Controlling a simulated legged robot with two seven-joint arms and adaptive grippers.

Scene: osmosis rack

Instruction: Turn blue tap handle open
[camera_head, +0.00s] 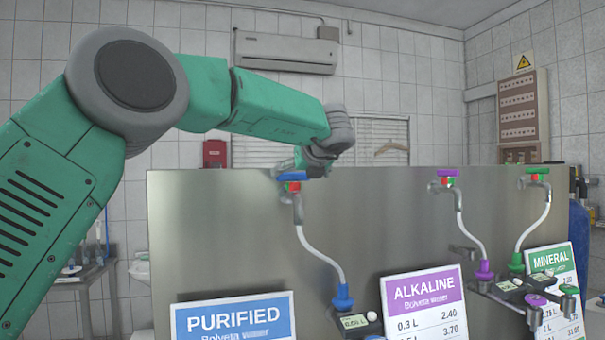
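The blue tap handle (293,176) sits at the top of the purified water tap, near the top edge of the steel panel (220,230). A curved white hose (318,253) runs from this tap down to a blue nozzle (343,297). My green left arm reaches in from the left, and its gripper (312,165) is right at the blue handle, just above and behind it. The gripper is small and partly hidden by its own wrist, so its finger opening and any contact are unclear. My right gripper is not in view.
A purple tap handle (447,173) and a green tap handle (537,171) stand further right on the panel. Signs for purified (235,320), alkaline (425,300) and mineral water (553,265) stand in front. The space above the panel's right part is clear.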

